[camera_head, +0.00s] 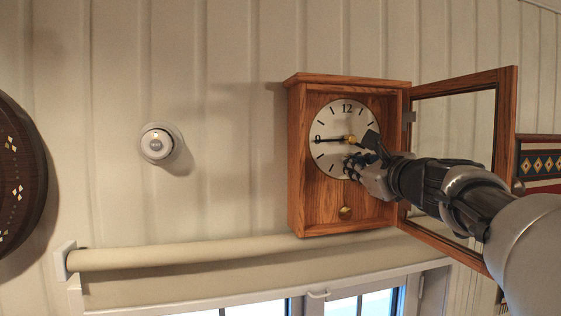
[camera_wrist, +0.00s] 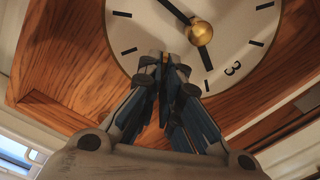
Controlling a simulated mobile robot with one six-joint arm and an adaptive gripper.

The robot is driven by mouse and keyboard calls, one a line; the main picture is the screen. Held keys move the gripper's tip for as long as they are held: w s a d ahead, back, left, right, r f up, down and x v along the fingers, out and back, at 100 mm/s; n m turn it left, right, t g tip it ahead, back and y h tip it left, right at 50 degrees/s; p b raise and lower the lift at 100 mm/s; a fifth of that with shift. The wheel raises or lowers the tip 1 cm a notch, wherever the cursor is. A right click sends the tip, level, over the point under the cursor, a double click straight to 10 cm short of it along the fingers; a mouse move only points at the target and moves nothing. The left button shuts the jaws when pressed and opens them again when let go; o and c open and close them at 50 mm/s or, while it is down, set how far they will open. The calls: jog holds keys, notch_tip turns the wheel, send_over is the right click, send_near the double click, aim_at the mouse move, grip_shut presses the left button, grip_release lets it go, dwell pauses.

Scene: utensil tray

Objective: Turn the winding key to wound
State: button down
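The wooden wall clock (camera_head: 296,165) has a white dial (camera_head: 330,115) with black hands and a brass centre hub (camera_wrist: 201,33). My gripper (camera_head: 362,160) reaches the lower part of the dial. In the wrist view my gripper (camera_wrist: 165,64) has its fingertips drawn close together just below and left of the hub. A thin brass-coloured sliver, seemingly the winding key (camera_wrist: 165,58), shows between the fingertips. Most of the key is hidden by the fingers, so its angle cannot be told.
The clock's glazed door (camera_head: 507,120) stands open to the right, beside my arm. A brass pendulum bob (camera_head: 345,212) shows low in the case. A round white thermostat (camera_head: 157,144) is on the wall at left. A roller blind (camera_head: 180,255) is below.

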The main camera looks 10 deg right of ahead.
jog(key=shift+m, duration=0.6)
jog(key=shift+m+p, duration=0.3)
jog(key=c, duration=1.8)
grip_release()
